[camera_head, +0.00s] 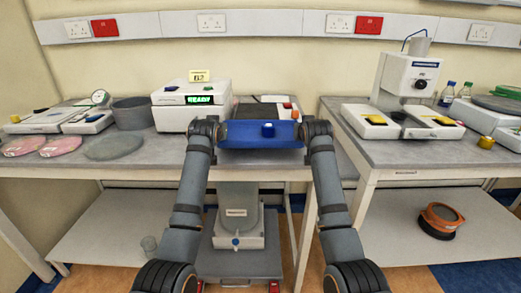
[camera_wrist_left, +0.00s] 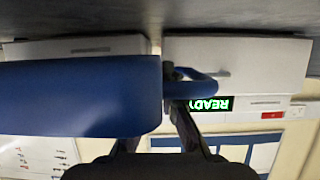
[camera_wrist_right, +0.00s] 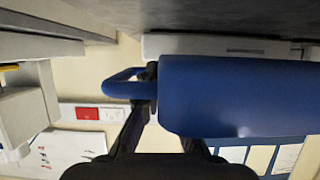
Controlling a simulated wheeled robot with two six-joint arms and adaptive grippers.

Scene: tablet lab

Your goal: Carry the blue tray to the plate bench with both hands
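The blue tray (camera_head: 250,142) is up between my two grippers in the head view, in front of the left bench's edge, looking about level. A small dark blue item (camera_head: 268,129) shows at its top. My left gripper (camera_wrist_left: 172,88) is at the tray's looped end handle (camera_wrist_left: 205,86) and looks shut on it. My right gripper (camera_wrist_right: 150,86) looks shut on the opposite handle (camera_wrist_right: 118,84). The tray's side (camera_wrist_right: 235,95) hides part of each gripper's fingers in the wrist views. Which bench is the plate bench cannot be told for sure.
The left bench (camera_head: 165,160) carries a white READY device (camera_head: 192,105) with a B2 sign, a grey tub (camera_head: 132,113) and pink discs. The right bench (camera_head: 400,155) carries a white instrument (camera_head: 405,80) and bottles. A gap separates the benches. An orange-rimmed round item (camera_head: 440,218) lies on the lower shelf.

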